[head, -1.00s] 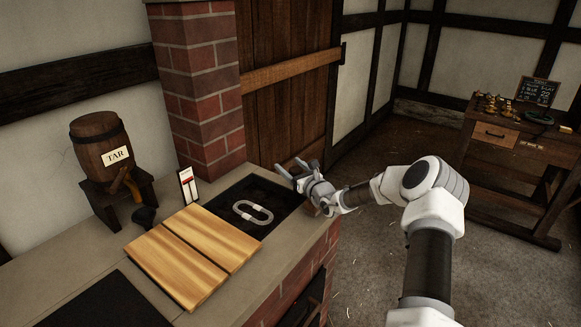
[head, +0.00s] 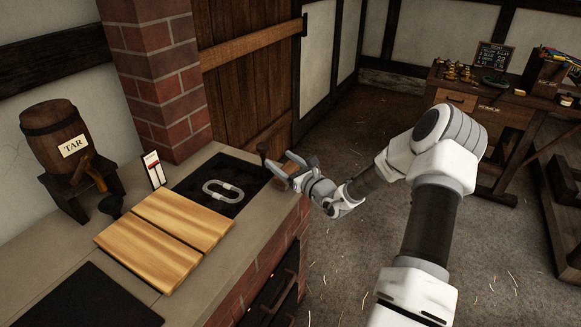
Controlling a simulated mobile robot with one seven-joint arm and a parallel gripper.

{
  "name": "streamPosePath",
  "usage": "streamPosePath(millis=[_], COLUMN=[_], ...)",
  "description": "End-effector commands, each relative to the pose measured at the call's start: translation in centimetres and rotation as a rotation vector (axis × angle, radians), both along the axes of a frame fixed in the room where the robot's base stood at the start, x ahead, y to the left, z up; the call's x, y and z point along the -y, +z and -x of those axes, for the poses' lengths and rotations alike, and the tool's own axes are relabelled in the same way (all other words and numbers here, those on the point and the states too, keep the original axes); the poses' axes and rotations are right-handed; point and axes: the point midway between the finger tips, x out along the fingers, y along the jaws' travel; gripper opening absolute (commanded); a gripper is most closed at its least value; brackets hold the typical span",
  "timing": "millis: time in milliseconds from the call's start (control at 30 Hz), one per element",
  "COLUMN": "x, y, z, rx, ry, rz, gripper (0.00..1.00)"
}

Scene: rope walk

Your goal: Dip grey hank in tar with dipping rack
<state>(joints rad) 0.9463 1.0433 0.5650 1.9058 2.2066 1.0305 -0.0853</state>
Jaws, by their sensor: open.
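The grey hank (head: 210,197), a pale oval loop with white bands, lies within the dark rectangular tar vat (head: 244,181) sunk in the counter. I cannot tell whether it touches tar or rests on a rack. My gripper (head: 284,166) is open at the vat's right end, by the counter edge, to the right of the hank and apart from it. A small brown piece (head: 279,174) shows by the fingers; it may be the dipping rack's handle, but I cannot tell. The rack itself is not clearly visible.
Two wooden boards (head: 165,232) lie on the counter left of the vat. A small white gauge card (head: 153,170) stands behind them. A tar barrel (head: 55,136) sits on a stand at left. A brick pillar (head: 158,75) rises behind. A workbench (head: 510,115) is at right.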

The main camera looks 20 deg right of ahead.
Motion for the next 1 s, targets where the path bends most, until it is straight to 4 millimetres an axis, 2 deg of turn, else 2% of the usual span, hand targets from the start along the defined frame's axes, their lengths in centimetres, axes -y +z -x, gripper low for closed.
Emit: streamPosePath(millis=[100, 233, 600, 767, 867, 1000], x=[0.6, 0.9, 1.0, -0.2, -3.0, -9.0], y=[0.0, 0.0, 0.0, 0.8, 2.4, 5.4], z=[2.0, 3.3, 3.9, 3.8, 3.8, 4.8], rx=[-0.002, 0.0, 0.0, 0.008, 0.025, 0.063], ry=[-0.001, 0.0, 0.001, 0.04, 0.139, 0.358], rz=[0.001, 0.0, 0.0, 0.033, 0.117, 0.311], gripper=[0.81, 0.81, 0.81, 0.52, 0.34, 0.09])
